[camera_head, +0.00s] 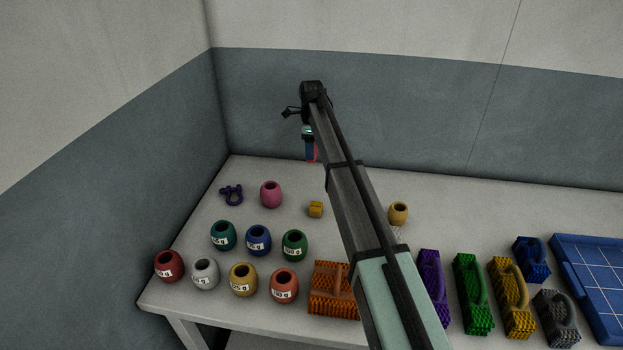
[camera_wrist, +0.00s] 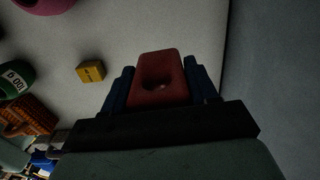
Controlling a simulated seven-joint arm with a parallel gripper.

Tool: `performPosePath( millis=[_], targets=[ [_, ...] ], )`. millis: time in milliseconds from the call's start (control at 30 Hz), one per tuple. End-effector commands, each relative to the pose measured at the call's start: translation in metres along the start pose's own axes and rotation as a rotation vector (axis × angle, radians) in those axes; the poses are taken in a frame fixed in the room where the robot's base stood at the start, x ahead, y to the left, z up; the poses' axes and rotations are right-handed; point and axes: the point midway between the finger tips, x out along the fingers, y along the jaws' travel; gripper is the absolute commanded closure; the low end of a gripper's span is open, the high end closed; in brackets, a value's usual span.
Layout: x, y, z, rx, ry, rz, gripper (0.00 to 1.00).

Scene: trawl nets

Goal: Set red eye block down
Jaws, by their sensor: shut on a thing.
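In the wrist view, the red eye block (camera_wrist: 161,80) sits between the two dark blue fingers of my gripper (camera_wrist: 160,84). The block has a round hollow or hole in its face. My gripper is shut on it. In the head view, my gripper (camera_head: 310,151) hangs above the back part of the table (camera_head: 251,172), with only a sliver of red (camera_head: 316,152) beside the blue finger. Most of the block is hidden there. The block appears held above the tabletop, but I cannot tell how high.
Several labelled barrels fill the front left. Brush-like blocks and a blue tray (camera_head: 591,245) lie at right. Walls close off the back and left. The back strip looks bare.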

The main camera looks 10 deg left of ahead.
Motion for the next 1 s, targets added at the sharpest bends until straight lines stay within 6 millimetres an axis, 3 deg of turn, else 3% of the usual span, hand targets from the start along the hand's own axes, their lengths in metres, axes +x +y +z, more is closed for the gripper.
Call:
performPosePath(
  millis=[400, 800, 1000],
  targets=[
    [0.057, 0.000, 0.000, 0.002, 0.000, 0.000, 0.77],
    [0.094, 0.000, 0.000, 0.002, 0.000, 0.001, 0.77],
    [0.096, 0.000, 0.000, 0.001, 0.000, 0.000, 0.77]
  ],
)
